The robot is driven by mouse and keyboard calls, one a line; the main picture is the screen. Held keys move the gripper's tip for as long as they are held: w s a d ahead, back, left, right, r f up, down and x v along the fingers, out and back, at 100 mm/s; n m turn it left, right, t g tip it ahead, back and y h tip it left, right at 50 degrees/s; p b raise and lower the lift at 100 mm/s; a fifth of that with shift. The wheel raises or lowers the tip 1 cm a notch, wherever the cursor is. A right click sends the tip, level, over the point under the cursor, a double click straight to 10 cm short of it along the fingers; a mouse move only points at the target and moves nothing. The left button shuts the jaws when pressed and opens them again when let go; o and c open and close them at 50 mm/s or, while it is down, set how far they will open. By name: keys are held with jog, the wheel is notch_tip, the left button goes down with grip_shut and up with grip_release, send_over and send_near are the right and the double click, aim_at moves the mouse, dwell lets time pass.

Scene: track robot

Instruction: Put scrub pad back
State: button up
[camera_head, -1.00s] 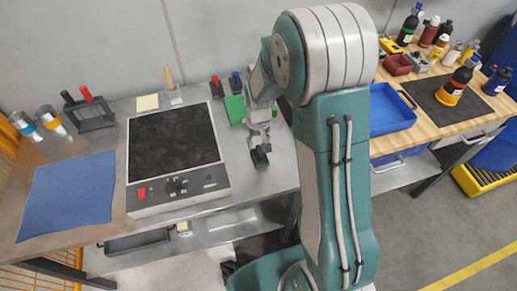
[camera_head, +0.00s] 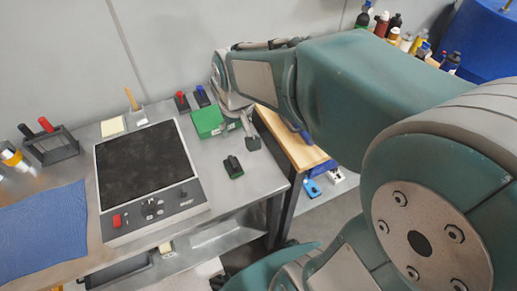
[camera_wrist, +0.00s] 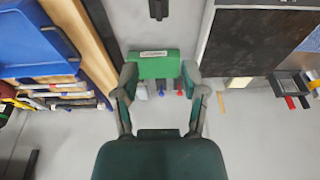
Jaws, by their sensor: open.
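The scrub pad (camera_head: 233,167), a black-handled block with a green base, lies on the metal bench right of the black griddle (camera_head: 146,163). Its black handle also shows at the top edge of the wrist view (camera_wrist: 158,9). A green box (camera_head: 208,122) with a white label sits behind it on the bench; it appears between my fingers in the wrist view (camera_wrist: 153,66). My gripper (camera_head: 243,134) is open and empty beside the right side of the green box, apart from the scrub pad. Whether my fingers touch the box, I cannot tell.
A red-topped holder (camera_head: 182,101) and a blue-topped one (camera_head: 201,96) stand behind the green box. A pale yellow pad (camera_head: 113,126) and a wooden-handled tool (camera_head: 131,97) are behind the griddle. A blue cloth (camera_head: 42,233) lies left. A wooden table (camera_head: 292,143) adjoins at right.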

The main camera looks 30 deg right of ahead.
jog(key=s+r+t, duration=0.3)
jog(key=s+r, duration=0.3)
jog(key=s, duration=0.7)
